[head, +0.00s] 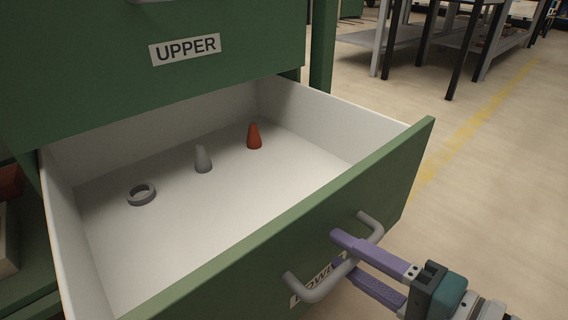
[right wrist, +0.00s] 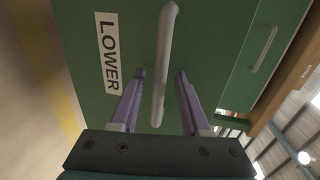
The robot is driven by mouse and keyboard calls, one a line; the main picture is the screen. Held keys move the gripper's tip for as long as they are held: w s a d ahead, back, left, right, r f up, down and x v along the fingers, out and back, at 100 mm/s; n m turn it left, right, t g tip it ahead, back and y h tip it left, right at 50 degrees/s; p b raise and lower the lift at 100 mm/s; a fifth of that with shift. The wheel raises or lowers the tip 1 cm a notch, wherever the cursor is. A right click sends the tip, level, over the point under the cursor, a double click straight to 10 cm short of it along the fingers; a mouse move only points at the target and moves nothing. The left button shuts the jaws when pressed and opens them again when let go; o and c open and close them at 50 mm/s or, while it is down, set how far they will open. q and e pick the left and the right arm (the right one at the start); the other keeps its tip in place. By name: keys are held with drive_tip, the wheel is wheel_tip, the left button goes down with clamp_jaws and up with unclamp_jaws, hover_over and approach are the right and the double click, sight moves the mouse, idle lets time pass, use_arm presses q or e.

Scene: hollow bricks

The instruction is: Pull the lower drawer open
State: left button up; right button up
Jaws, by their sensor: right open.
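The lower drawer (head: 390,185) is pulled well out, with its green front facing me and its white inside showing. Its grey bar handle (head: 318,287) is on the front, beside a LOWER label partly hidden in the head view. My right gripper (head: 340,252) is at the handle, with purple fingers on either side of the bar. In the right wrist view the fingers (right wrist: 160,75) stand apart, with the handle (right wrist: 164,65) between them and a gap on each side. The LOWER label (right wrist: 108,52) is readable there. My left gripper is not in view.
The drawer holds a grey ring (head: 141,194), a grey cone (head: 202,159) and an orange-red cone (head: 254,136). The upper drawer (head: 230,60) above is shut. The floor (head: 490,190) to the right is clear, with workbenches (head: 405,40) farther back.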

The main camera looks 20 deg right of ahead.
drive_tip(key=p+v, duration=0.3)
drive_tip(key=v, duration=0.7)
drive_tip(key=shift+p, duration=0.4)
drive_tip(key=shift+a+r, duration=0.1)
drive_tip(key=w+a+r+n+g+p, duration=0.1)
drive_tip(key=a+r+n+g+p, duration=0.35)
drive_tip(key=r+p, duration=1.05)
drive_tip(key=w+a+r+n+g+p, duration=0.1)
drive_tip(key=a+r+n+p, duration=0.5)
drive_tip(key=r+p, duration=0.9)
drive_tip(key=s+d+r+n+g+h+p, duration=0.2)
drive_tip(key=r+p, duration=0.8)
drive_tip(key=r, duration=0.2)
drive_tip(key=s+d+r+n+g+h+p, duration=0.1)
drive_tip(key=s+d+r+n+g+p, duration=0.15)
drive_tip(key=r+p, duration=0.8)
drive_tip(key=s+d+r+n+g+h+p, duration=0.1)
drive_tip(key=s+d+r+h+p, duration=0.15)
drive_tip(key=r+p, duration=0.85)
wheel_tip(320, 180, up, 37)
drive_tip(key=p, duration=3.4)
drive_tip(key=shift+w+d, duration=0.25)
drive_tip(key=shift+d, duration=0.05)
